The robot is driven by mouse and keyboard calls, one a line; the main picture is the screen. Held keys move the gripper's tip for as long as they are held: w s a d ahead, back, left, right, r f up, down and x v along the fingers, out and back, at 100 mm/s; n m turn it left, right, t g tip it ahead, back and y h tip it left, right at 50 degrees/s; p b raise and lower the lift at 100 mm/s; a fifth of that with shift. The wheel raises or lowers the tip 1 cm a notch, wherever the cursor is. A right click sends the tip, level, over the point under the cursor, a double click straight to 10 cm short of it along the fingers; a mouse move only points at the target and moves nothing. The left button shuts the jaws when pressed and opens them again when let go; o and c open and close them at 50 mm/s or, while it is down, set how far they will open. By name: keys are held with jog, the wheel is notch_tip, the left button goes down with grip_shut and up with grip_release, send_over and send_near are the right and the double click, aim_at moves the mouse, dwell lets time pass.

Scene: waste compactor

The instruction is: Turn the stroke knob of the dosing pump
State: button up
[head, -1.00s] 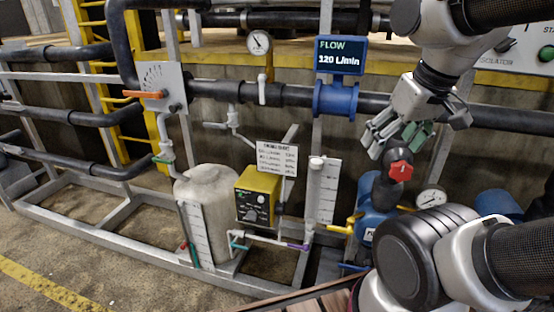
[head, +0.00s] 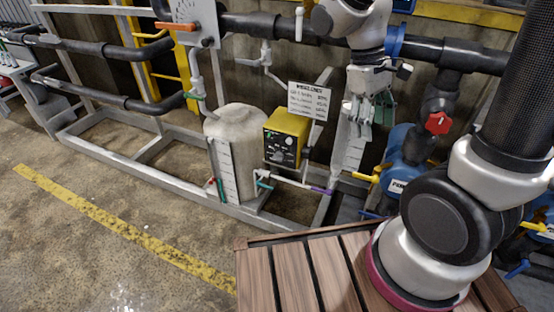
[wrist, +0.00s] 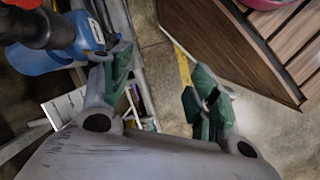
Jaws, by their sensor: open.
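The dosing pump (head: 287,132) is a yellow box with a dark front panel, standing right of the pale tank in the head view. Its stroke knob (head: 278,156) is a small dark dial low on that panel; its setting is too small to read. My gripper (head: 368,112) hangs to the right of the pump, apart from it, with its fingers pointing down. In the wrist view my gripper (wrist: 165,75) shows two green-padded fingers spread wide with nothing between them. I cannot make out the pump or its knob in the wrist view.
The pale tank (head: 236,150) stands left of the pump. A white text sign (head: 308,101) is just above it. A white pipe with a purple fitting (head: 322,190) runs below. A red-handled valve (head: 438,123) and a blue pump (head: 405,155) are right of my gripper.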

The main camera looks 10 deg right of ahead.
jog(key=w+a+f+n+h, duration=0.2)
jog(key=w+f+n+h, duration=0.25)
jog(key=f, duration=0.35)
jog(key=w+a+f+n+h, duration=0.2)
jog(key=w+f+n+h, duration=0.25)
jog(key=f, duration=0.45)
jog(key=n+t+y, duration=0.2)
jog(key=n+t, duration=1.3)
jog(key=t, duration=0.2)
send_near(277, 159)
jog(key=x, duration=0.9)
jog(key=shift+w+f, duration=0.15)
jog(key=shift+w, duration=0.15)
jog(key=shift+d, duration=0.1)
jog(key=shift+c, duration=0.4)
jog(key=c, duration=0.9)
